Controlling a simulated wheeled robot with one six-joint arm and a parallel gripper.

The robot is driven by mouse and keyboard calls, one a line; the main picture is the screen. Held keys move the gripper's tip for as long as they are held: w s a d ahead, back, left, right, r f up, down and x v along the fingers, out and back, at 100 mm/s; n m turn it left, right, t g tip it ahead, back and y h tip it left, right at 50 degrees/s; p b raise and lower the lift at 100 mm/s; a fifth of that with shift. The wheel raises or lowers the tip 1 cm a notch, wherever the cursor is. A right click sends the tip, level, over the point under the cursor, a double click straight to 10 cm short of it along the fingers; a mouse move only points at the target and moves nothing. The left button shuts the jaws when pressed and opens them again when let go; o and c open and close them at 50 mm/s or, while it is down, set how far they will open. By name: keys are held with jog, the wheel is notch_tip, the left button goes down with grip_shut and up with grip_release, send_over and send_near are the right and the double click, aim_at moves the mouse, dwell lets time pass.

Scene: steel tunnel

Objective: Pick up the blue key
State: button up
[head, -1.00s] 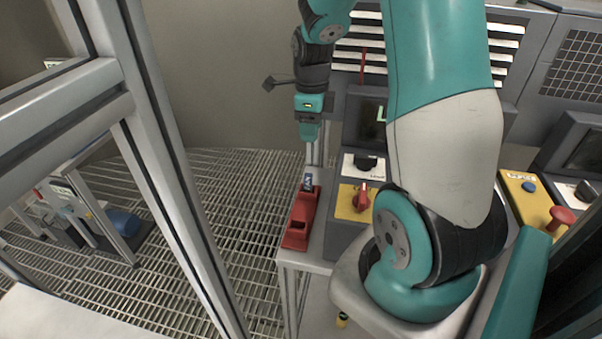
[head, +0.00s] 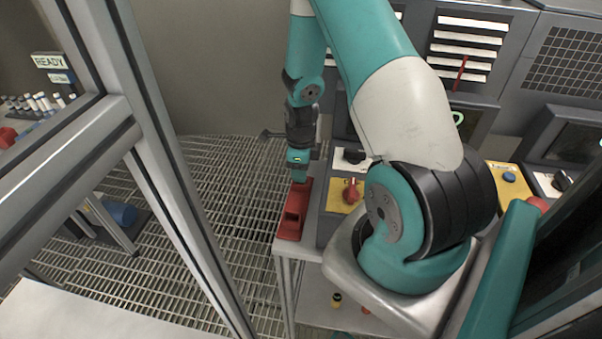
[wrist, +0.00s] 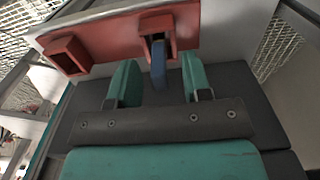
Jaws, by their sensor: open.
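The blue key (wrist: 159,64) stands in the right one of two square sockets of a red holder (wrist: 102,44) in the wrist view. My gripper (wrist: 160,84) is open, with one teal finger on each side of the key and a gap to both; the key's near end reaches between them. In the head view the red holder (head: 293,224) lies on a narrow grey stand, and my gripper (head: 299,178) is over its far end. The key is hidden there behind my gripper.
A yellow panel with a red knob (head: 351,191) stands close to the right of the holder. A metal frame post (head: 175,190) rises at the left. The grated floor (head: 225,190) between post and stand is clear.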

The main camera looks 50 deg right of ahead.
jog(key=shift+f, duration=1.2)
grip_shut()
jog(key=shift+r, duration=0.15)
